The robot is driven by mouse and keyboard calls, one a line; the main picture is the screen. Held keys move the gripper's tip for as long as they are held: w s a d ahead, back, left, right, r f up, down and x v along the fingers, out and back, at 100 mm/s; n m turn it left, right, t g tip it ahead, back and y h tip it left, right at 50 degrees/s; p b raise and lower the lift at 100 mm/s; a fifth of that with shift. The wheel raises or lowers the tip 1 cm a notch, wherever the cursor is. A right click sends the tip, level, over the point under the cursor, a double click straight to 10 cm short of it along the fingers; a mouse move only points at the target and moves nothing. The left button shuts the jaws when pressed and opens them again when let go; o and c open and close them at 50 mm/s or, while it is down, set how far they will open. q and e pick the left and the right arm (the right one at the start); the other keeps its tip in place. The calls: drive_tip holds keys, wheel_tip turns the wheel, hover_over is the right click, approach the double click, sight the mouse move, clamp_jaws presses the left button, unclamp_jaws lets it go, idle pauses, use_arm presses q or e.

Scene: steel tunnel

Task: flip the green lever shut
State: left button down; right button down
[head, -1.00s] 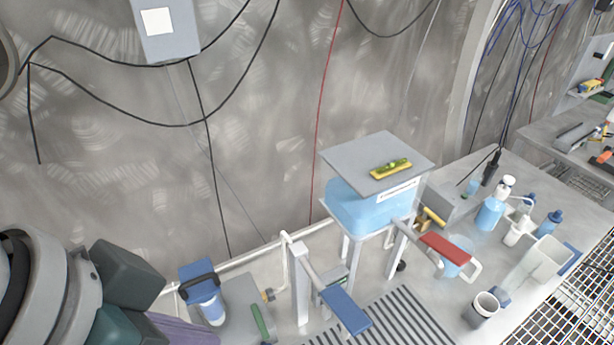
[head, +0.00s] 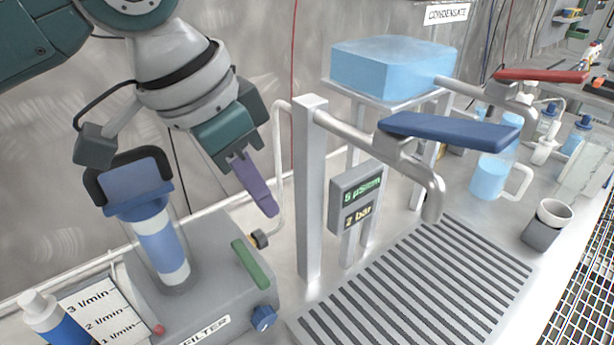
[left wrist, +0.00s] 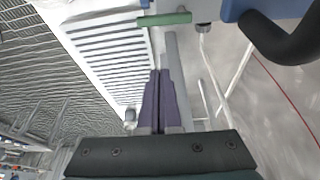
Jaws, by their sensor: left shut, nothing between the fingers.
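The green lever (head: 250,264) is a flat bar on the side of the grey filter base (head: 205,285), slanting down to the right in the head view. In the left wrist view the green lever (left wrist: 164,18) lies across the picture near the top, ahead of the fingertips. My left gripper (head: 268,210) is shut and empty, with purple fingers. In the head view it hangs above and slightly right of the lever, apart from it. It also shows in the left wrist view (left wrist: 161,75). My right gripper is not in view.
A filter cartridge with a black handle (head: 160,235) stands left of the lever. A blue knob (head: 263,318) is below it. A grey post (head: 309,190) with a blue-handled tap (head: 445,130) stands close to the right. A slatted drain (head: 415,290) lies in front.

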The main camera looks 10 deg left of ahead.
sight(251, 270)
use_arm(q)
wheel_tip(251, 270, down, 9)
drive_tip(key=shift+s+a, duration=0.2)
drive_tip(key=shift+s, duration=0.2)
drive_tip(key=shift+a, duration=0.1)
idle(0.4)
